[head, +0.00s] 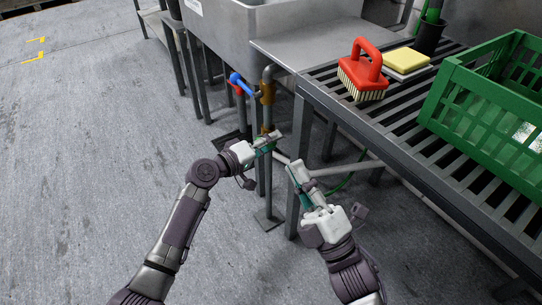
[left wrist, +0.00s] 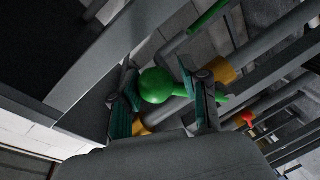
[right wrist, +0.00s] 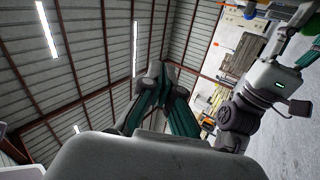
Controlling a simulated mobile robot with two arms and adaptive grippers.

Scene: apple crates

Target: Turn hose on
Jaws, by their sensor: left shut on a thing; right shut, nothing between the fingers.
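The green valve handle (left wrist: 157,85) has a rounded knob and sits between the fingers of my left gripper (left wrist: 163,90) in the left wrist view. The left gripper is shut on it. In the head view my left gripper (head: 268,141) is at the pipes beside the sink table, and its fingers mostly hide the handle. A brass fitting (left wrist: 216,70) is close behind the handle. A green hose (head: 345,184) shows below the table. My right gripper (head: 294,172) is shut and empty, in front of the table leg; its closed fingers also show in the right wrist view (right wrist: 160,78).
A blue valve handle (head: 241,84) and a brass pipe fitting (head: 267,92) are above my left gripper. The slatted table (head: 400,130) holds a red brush (head: 365,70), a yellow sponge (head: 406,60) and a green crate (head: 465,110). The floor at left is clear.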

